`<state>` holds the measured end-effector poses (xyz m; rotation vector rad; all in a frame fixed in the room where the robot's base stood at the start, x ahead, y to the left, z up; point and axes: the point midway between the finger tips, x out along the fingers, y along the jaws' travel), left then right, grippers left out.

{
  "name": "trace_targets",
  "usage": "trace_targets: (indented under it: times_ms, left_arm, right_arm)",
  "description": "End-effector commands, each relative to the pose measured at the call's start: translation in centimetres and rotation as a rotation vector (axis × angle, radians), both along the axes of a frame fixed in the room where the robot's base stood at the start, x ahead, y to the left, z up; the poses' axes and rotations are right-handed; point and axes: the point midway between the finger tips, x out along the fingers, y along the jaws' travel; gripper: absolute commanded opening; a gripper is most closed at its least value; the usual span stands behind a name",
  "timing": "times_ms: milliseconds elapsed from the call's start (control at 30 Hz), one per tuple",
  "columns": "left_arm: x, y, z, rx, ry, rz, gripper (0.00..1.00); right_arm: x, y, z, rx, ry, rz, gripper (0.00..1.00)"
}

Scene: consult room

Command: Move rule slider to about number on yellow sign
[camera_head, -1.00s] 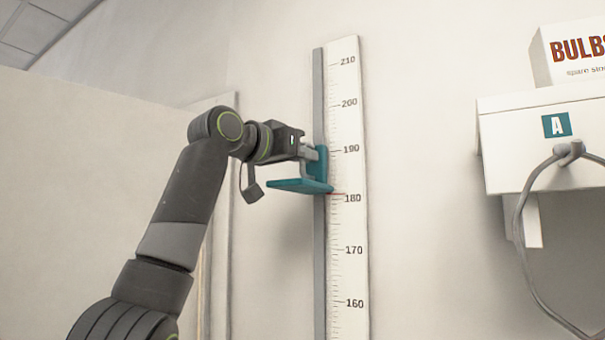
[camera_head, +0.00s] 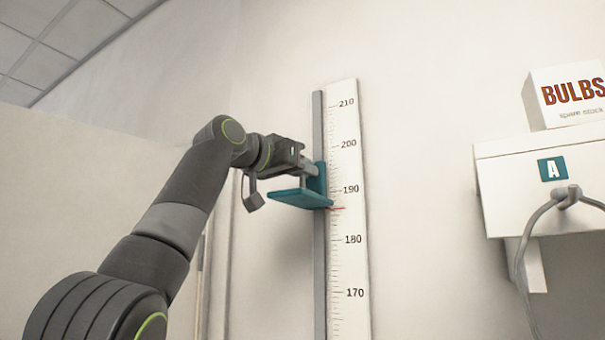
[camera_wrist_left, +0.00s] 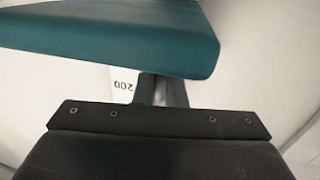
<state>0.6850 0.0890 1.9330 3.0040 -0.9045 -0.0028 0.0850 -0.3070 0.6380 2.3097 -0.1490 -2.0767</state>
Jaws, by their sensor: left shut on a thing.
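The teal rule slider (camera_head: 300,198) sits on the grey rail (camera_head: 318,270) of the white height rule (camera_head: 345,220) on the wall. Its flat plate sticks out to the left. Its red pointer line lies between 180 and 190, at about 186. My left gripper (camera_head: 309,168) is shut on the slider's upright part, just above the plate. In the left wrist view the teal plate (camera_wrist_left: 110,35) fills the top, and an upside-down 200 shows on the rule behind it. My right gripper is not in view. No yellow sign shows.
A white wall box (camera_head: 505,185) with a teal A label and a grey cable hangs at the right. A BULBS carton (camera_head: 565,97) stands on it. The wall between rule and box is clear. The rule above the slider is free.

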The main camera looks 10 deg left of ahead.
Motion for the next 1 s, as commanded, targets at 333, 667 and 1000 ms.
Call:
trace_targets:
  times_ms: [333, 667, 1000]
  left_arm:
    - [-0.1, 0.0, 0.2, -0.002, -0.005, 0.000, 0.17]
    - [0.0, 0.0, 0.0, -0.001, -0.002, 0.000, 0.26]
    - [-2.8, 1.9, -0.5, -0.001, -0.005, 0.001, 0.26]
  right_arm:
    - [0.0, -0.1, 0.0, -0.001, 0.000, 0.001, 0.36]
    - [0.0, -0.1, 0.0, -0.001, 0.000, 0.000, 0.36]
    - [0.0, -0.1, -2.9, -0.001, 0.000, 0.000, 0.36]
